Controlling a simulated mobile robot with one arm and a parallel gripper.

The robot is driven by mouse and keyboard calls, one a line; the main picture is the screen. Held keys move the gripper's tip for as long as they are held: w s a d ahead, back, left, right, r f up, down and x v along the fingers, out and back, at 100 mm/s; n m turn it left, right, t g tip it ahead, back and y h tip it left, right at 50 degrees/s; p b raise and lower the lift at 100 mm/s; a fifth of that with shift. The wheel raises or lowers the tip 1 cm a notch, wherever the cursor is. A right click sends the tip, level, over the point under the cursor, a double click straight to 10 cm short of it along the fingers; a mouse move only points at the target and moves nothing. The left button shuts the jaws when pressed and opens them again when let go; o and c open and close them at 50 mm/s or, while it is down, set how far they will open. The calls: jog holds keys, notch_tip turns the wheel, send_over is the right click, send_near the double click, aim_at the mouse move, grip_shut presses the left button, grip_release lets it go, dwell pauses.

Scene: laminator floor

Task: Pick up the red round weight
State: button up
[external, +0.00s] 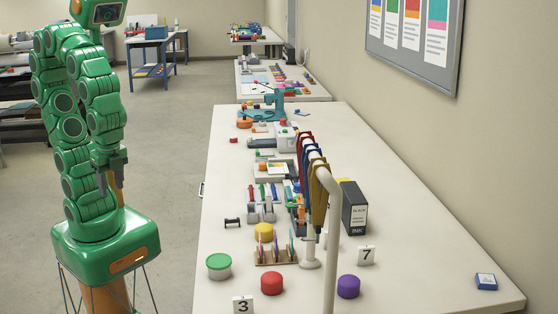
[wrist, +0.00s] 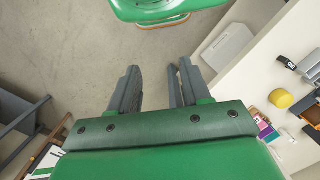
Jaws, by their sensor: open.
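The red round weight (external: 271,283) sits on the near part of the long white table, just right of the "3" card (external: 243,305). I cannot see it in the wrist view. My gripper (external: 110,187) hangs in front of my green arm, left of the table and well away from the weight. It is empty, and in the wrist view its two dark fingers (wrist: 156,78) stand apart over bare floor.
On the table (external: 420,230), a green-lidded tub (external: 219,266), a yellow weight (external: 264,232) and a purple weight (external: 348,286) surround the red one. A slotted rack (external: 276,256) and a white pole (external: 330,250) with hanging straps stand close by. The table's right front is mostly clear.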

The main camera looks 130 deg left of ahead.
aim_at(262, 278)
jog(key=o, duration=0.7)
jog(key=shift+o, duration=0.2)
